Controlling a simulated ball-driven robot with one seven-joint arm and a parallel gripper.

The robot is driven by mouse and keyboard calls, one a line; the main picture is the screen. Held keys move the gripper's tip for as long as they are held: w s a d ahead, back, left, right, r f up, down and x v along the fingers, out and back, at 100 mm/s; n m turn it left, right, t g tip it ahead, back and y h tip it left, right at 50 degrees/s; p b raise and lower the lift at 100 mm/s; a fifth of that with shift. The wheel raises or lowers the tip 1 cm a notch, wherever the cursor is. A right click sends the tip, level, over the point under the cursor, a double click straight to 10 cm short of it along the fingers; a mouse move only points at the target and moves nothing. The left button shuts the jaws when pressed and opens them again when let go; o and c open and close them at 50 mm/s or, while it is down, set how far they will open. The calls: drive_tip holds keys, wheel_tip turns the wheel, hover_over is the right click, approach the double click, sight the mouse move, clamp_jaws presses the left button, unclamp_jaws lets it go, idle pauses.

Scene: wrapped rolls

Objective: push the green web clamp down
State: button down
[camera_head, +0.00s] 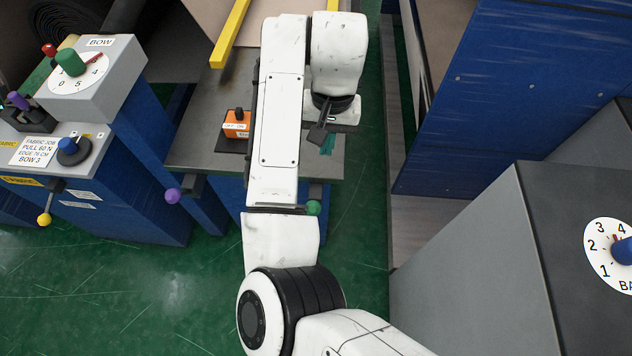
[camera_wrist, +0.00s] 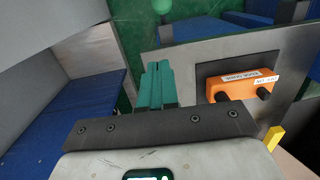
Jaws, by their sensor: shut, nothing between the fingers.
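A green ball knob (camera_head: 313,207), likely the handle of the green web clamp, shows at the near edge of the grey metal table. My arm partly hides its surroundings, so I cannot tell how far down it stands. The green knob also shows at the top edge of the wrist view (camera_wrist: 163,6), beyond my fingertips and apart from them. My gripper (camera_head: 328,145) is over the table's right end, its teal fingers mostly hidden by the wrist. In the wrist view the fingers (camera_wrist: 157,75) are together, with nothing between them.
An orange box (camera_head: 236,124) sits on the grey table (camera_head: 200,150), left of my arm. A purple ball knob (camera_head: 172,196) hangs at the table's left corner. The BOW dial panel (camera_head: 85,75) stands at left. Blue machinery (camera_head: 490,100) and a grey cabinet (camera_head: 470,260) stand at right.

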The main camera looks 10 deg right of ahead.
drive_tip(key=shift+a+r, duration=0.1)
drive_tip(key=shift+a, duration=0.25)
drive_tip(key=b, duration=0.2)
approach(314, 205)
drive_tip(key=w+d+f, duration=0.1)
drive_tip(key=w+f, duration=0.3)
drive_tip(key=w, duration=0.1)
drive_tip(key=shift+s+a+f+p, duration=0.15)
drive_tip(key=shift+s+f+p, duration=0.1)
drive_tip(key=shift+s+f, duration=0.35)
drive_tip(key=shift+s+a+f+p, duration=0.15)
drive_tip(key=shift+s+f+p, duration=0.1)
drive_tip(key=shift+s+f, duration=0.3)
drive_tip(key=shift+s+a+f, duration=0.1)
drive_tip(key=shift+s+f, duration=0.3)
drive_tip(key=shift+f, duration=0.1)
